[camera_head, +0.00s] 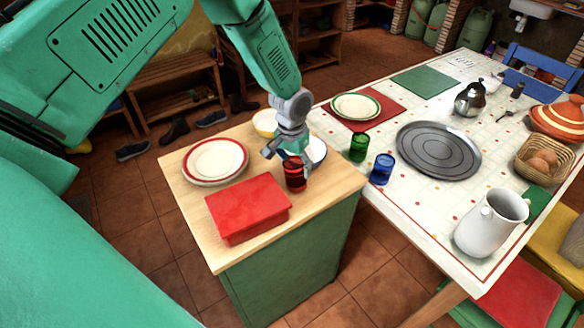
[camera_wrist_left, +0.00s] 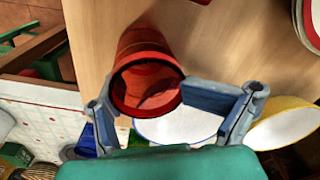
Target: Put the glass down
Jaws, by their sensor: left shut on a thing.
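A red glass (camera_head: 295,180) is upright at the wooden top of the green counter (camera_head: 335,186), behind the red box (camera_head: 248,208). My left gripper (camera_head: 289,160) comes down from above and is shut on the glass near its rim. In the left wrist view the glass (camera_wrist_left: 146,75) sits between the fingers of the gripper (camera_wrist_left: 165,98), its open mouth toward the camera. The glass's base is at or very near the wood; I cannot tell whether it touches. My right gripper is not in view.
A red-rimmed plate (camera_head: 215,160) lies to the left. A white bowl with a blue rim (camera_head: 318,150) and a yellow bowl (camera_head: 266,123) stand close behind the gripper. Green (camera_head: 358,148) and blue (camera_head: 382,169) glasses stand on the adjoining table. The counter's front right corner is clear.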

